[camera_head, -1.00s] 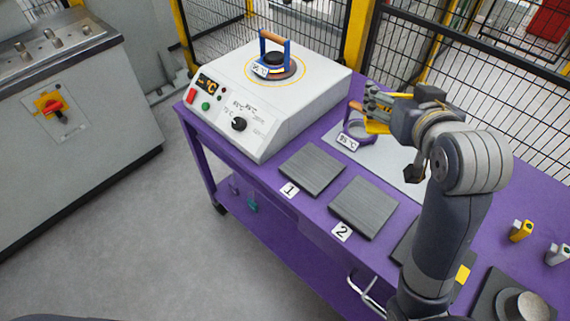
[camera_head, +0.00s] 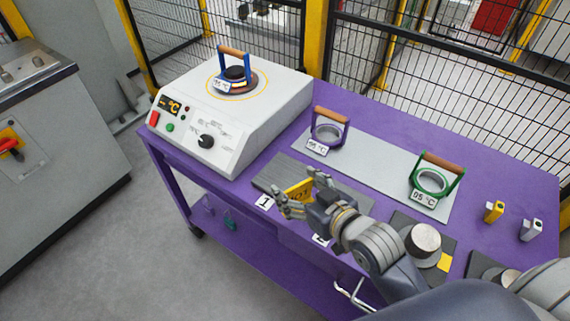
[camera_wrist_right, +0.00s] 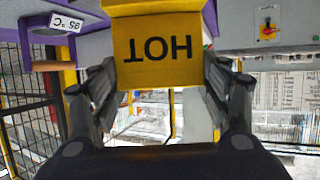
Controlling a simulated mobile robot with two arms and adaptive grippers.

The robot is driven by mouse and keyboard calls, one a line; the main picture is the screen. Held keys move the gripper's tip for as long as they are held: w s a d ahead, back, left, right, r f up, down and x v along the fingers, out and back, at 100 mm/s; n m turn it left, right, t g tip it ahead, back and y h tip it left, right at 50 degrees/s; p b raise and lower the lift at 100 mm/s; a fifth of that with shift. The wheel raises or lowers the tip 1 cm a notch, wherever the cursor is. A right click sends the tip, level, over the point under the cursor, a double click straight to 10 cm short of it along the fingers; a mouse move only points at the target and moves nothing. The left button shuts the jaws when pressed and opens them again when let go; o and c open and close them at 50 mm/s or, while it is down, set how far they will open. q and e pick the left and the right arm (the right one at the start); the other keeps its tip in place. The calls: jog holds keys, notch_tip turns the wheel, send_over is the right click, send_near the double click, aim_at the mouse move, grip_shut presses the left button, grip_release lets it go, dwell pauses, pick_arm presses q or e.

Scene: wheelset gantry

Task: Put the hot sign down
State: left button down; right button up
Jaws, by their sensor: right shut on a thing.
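The yellow hot sign (camera_head: 300,189) is in my right gripper (camera_head: 296,193), above the dark plate marked 1 (camera_head: 271,178) on the purple table. In the right wrist view the sign (camera_wrist_right: 158,50) sits between the two fingers, its word HOT upside down. My right gripper is shut on it. I cannot tell whether the sign touches the plate. The plate marked 2 is mostly hidden behind my right arm. My left gripper is not in view.
The heater (camera_head: 228,120) with a blue-framed ring (camera_head: 233,72) on top stands at the left. A purple ring (camera_head: 328,130) and a green ring (camera_head: 433,182) stand on a grey mat (camera_head: 375,158). Yellow (camera_head: 494,211) and grey (camera_head: 531,229) small items stand at the right.

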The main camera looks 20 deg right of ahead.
jog(key=w+f, duration=0.1)
jog(key=w, duration=0.3)
jog(key=w+f+p, duration=0.1)
jog(key=w, duration=0.4)
jog(key=w+d+f+p, duration=0.1)
jog(key=w, duration=0.3)
jog(key=shift+w+f, duration=0.25)
jog(key=shift+f, duration=0.65)
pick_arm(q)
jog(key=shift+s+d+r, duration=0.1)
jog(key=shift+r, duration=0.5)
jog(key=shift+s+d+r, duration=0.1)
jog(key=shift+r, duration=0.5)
pick_arm(e)
jog(key=shift+f, duration=0.2)
jog(key=o, duration=1.1)
jog(key=shift+c, duration=0.2)
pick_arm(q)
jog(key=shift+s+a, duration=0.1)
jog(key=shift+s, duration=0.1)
